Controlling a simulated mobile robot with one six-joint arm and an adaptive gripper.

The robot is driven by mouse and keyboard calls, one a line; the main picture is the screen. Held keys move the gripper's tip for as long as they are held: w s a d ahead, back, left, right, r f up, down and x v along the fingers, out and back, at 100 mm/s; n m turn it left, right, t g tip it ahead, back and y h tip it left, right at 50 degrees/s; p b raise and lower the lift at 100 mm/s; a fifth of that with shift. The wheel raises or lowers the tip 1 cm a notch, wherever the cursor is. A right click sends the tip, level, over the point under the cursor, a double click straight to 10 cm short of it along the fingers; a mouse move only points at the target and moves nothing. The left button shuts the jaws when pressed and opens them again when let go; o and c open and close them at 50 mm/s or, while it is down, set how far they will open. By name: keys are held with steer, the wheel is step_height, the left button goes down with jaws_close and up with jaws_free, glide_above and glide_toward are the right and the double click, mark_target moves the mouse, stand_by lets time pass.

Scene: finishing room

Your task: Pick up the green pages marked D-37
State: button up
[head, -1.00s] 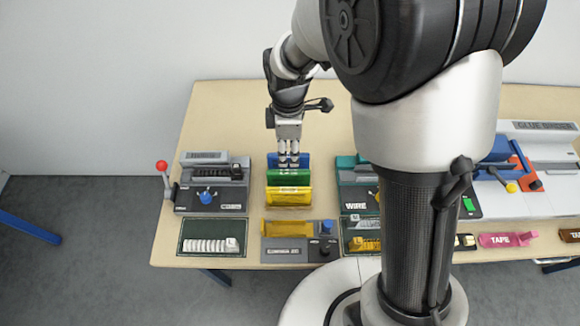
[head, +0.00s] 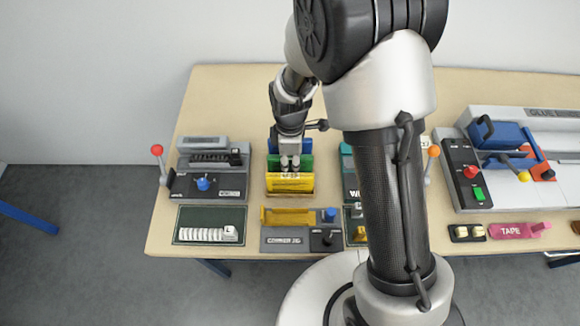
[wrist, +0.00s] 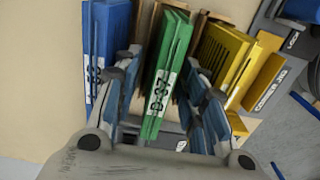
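The green pages (wrist: 168,62) stand upright as a thin block, with a white label reading D-37, in the middle of the wrist view. In the head view only parts of the green pages (head: 306,161) show beside my fingers. My gripper (wrist: 163,108) is open, with one finger on each side of the green block and visible gaps to both. In the head view my gripper (head: 290,168) is down at the rack, between the blue pages (head: 274,147) and the yellow pages (head: 290,185). The fingertips' depth along the block is hard to tell.
Blue pages (wrist: 108,45) stand close to the left finger and yellow pages (wrist: 225,62) close to the right, with tan dividers between. A comb machine (head: 205,185) stands left of the rack, a corner tool (head: 290,238) in front. The table's far left corner is clear.

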steer(key=shift+c, duration=0.5)
jaws_close()
